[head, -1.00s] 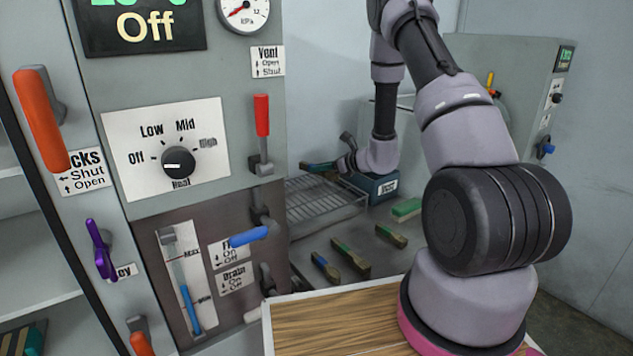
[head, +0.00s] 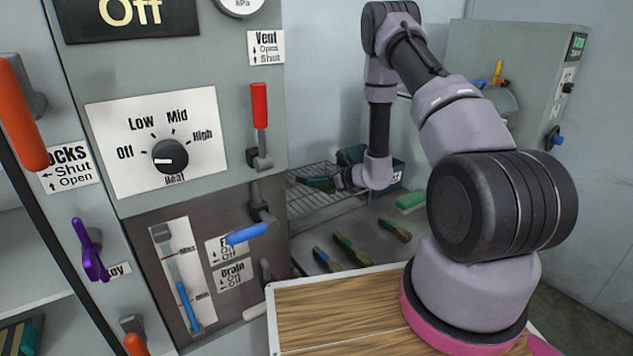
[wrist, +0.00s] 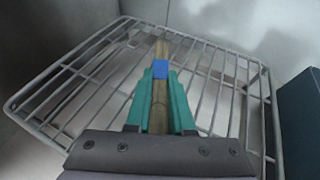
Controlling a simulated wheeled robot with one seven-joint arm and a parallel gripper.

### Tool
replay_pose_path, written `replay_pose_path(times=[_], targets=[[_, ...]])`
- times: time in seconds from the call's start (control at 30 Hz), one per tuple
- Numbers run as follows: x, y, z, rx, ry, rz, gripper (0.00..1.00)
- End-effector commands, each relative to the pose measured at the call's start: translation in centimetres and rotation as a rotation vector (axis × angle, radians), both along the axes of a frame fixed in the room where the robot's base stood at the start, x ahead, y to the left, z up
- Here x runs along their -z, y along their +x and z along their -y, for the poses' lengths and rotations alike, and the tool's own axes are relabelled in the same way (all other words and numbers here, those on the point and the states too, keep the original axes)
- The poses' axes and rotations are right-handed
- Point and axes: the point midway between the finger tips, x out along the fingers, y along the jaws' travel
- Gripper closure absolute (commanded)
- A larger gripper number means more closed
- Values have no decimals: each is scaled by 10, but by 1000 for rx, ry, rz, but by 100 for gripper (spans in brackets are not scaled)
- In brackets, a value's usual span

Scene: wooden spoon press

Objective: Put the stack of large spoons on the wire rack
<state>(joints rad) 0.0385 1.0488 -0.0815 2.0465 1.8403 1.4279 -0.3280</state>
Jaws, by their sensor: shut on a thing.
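My gripper (wrist: 158,105) has teal fingers shut on a long wooden piece with a blue band, which I take to be the stack of large spoons (wrist: 161,70). The stack points away from me, over the bars of the wire rack (wrist: 85,88). I cannot tell whether it touches the bars. In the head view my gripper (head: 318,182) is low over the wire rack (head: 318,203), at the back of the bench beside the grey machine. The stack is too small and covered there to make out clearly.
Several wooden pieces with coloured marks lie on the bench, including one at the front (head: 327,259) and one at the right (head: 395,230). A green block (head: 410,201) and a dark blue box (head: 397,174) stand right of the rack. The machine's blue lever (head: 246,234) sticks out at left.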

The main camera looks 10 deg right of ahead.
Motion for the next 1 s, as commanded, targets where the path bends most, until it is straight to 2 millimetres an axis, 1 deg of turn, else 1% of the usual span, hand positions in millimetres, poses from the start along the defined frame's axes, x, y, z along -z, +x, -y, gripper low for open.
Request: replay_pose_path(times=[0.17,0.27,0.3,0.37,0.63,0.73,0.87,1.0], targets=[[-1,0,0,0,0,0,100],[2,0,0,0,0,0,100],[2,0,0,0,0,0,72],[2,0,0,0,0,0,49],[2,0,0,0,0,0,49],[-1,0,0,0,-1,1,49],[-6,-10,11,2,0,-2,49],[-18,-29,30,5,0,-2,49]])
